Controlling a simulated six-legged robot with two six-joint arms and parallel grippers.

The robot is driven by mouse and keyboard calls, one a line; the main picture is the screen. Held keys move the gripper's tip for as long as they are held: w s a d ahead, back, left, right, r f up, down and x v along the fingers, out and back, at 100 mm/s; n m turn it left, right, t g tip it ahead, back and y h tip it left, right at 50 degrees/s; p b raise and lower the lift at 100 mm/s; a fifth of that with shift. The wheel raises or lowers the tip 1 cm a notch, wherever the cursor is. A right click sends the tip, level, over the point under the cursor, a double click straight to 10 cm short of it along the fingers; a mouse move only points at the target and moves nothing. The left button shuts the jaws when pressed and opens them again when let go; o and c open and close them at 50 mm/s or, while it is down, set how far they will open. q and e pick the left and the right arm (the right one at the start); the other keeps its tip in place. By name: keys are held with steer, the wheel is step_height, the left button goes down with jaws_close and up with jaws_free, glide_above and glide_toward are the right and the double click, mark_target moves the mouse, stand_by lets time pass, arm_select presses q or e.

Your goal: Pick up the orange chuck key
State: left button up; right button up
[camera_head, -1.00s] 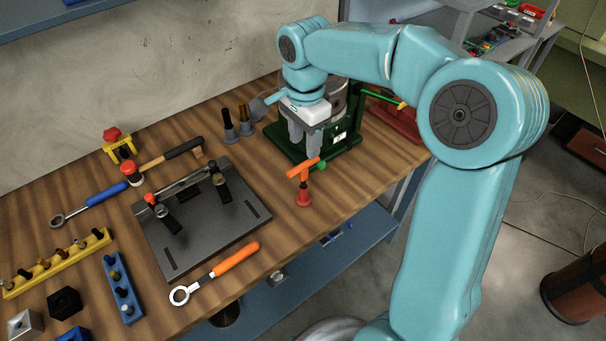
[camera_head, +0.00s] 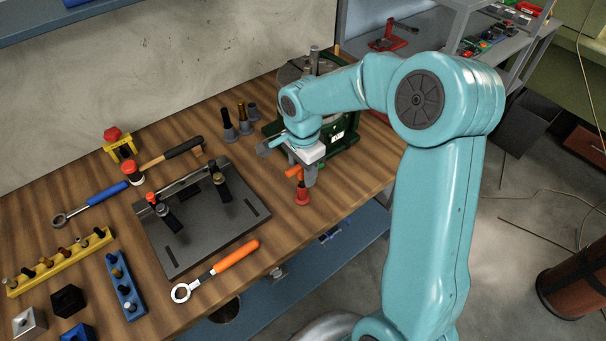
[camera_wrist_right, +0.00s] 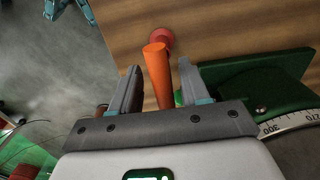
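The orange chuck key (camera_head: 295,172) stands upright in a red round base (camera_head: 302,196) near the front right of the wooden bench. Its orange bar also shows in the right wrist view (camera_wrist_right: 158,72), lying between the two grey fingers with a gap visible on each side. My right gripper (camera_head: 304,168) is open around the upper part of the key, pointing down. In the head view the fingers and palm hide part of the key. My left gripper is in neither view.
A green-based machine (camera_head: 340,138) stands close behind my right gripper. A dark fixture plate (camera_head: 205,235) and an orange-handled ring wrench (camera_head: 235,256) lie to the left. Dark tool holders (camera_head: 229,129) stand behind. The bench's front edge is close to the red base.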

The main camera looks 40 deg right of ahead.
steer(key=shift+w+a, duration=0.1)
steer(key=shift+w, duration=0.15)
jaws_close()
steer(key=shift+s, duration=0.1)
steer(key=shift+r, duration=0.4)
step_height(320, 180, up, 19)
